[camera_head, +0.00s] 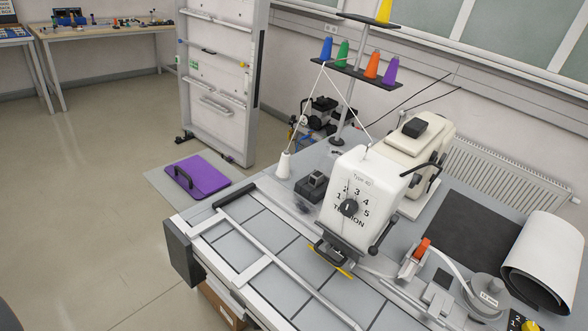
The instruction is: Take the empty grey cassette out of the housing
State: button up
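I cannot pick out the grey cassette or its housing with certainty. A white machine head (355,203) with a numbered tension dial stands on the table, with a dark part and a yellow strip (343,272) beneath it. To its right is a small grey block (438,298) beside a round grey reel (487,291) with a white label. A pale band runs from the reel to an orange-topped fitting (421,248). A small black box (314,186) sits left of the head. My gripper is not in view.
A thread stand (358,72) with coloured cones rises behind the machine. A light frame (236,250) lies on the table's left part. A purple board (196,177) lies on a floor mat. The floor at left is clear.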

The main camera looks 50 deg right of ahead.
aim_at(316, 178)
jog(key=i, duration=2.75)
jog(key=z, duration=1.4)
